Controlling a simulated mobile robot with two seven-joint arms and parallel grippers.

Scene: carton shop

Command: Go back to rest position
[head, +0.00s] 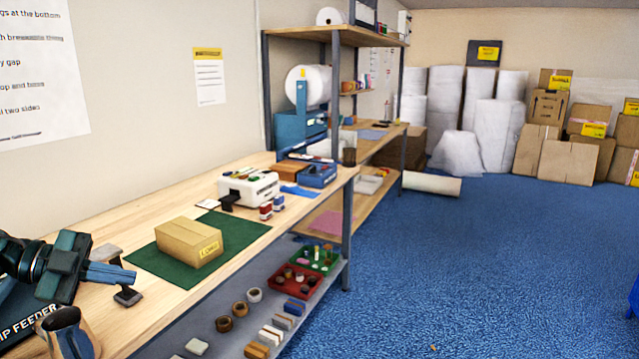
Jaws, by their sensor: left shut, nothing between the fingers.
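My left gripper (118,276) is at the left edge of the view, above the wooden workbench (120,222). It is shut with nothing held. It is apart from a closed brown carton (190,243), which lies to its right on a dark green mat (146,257). The carton has a yellow label on its near end. My right gripper is not in view.
A white machine (248,188) and small stamps (266,211) stand farther along the bench. A lower shelf (190,325) holds tape rolls and trays. A dark feeder (18,322) is at the lower left.

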